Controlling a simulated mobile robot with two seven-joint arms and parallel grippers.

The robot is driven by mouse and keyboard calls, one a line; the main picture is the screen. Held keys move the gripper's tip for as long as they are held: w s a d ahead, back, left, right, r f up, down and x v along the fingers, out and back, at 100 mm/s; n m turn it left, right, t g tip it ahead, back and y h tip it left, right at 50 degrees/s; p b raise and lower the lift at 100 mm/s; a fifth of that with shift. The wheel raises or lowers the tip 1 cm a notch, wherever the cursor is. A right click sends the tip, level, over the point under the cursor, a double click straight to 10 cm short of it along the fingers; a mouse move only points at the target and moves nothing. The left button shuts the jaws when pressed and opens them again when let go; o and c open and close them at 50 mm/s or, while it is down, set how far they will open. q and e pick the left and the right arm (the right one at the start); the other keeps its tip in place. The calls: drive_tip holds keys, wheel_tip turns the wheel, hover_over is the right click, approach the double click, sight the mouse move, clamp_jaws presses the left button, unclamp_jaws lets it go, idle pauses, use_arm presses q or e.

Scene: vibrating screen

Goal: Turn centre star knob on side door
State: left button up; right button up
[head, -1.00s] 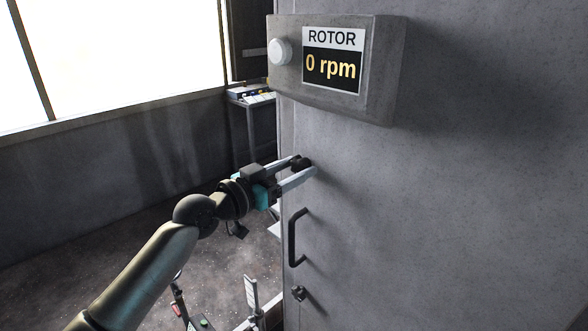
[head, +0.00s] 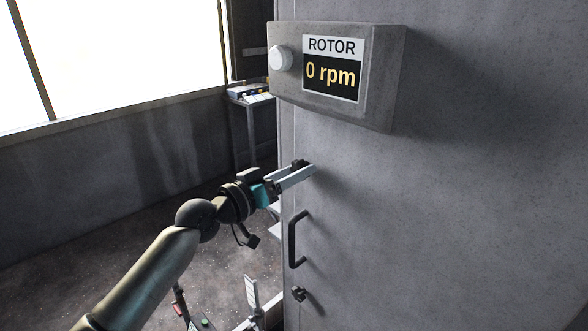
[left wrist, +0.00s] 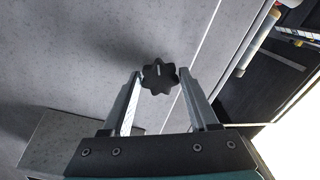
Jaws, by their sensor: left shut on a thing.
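A black star knob (left wrist: 159,76) on the grey side door (head: 440,190) lies between the two fingertips of my left gripper (head: 306,168) in the left wrist view. A short pale mark shows on its face. My left gripper is shut on this knob, above the black door handle. In the head view the fingers hide most of the knob. A second dark knob (head: 299,293) sits below the handle, with nothing touching it. My right gripper is not in view.
A black bar handle (head: 296,239) stands out from the door just below my gripper. A grey box (head: 386,80) above it reads ROTOR 0 rpm and carries a white round button (head: 281,58). A small table (head: 250,108) stands behind, at left.

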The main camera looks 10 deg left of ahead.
use_arm(q)
drive_tip(key=n+p, duration=0.5)
drive_tip(key=n, duration=0.8)
drive_tip(key=shift+n, duration=0.3)
idle(0.4)
drive_tip(key=o, duration=1.3)
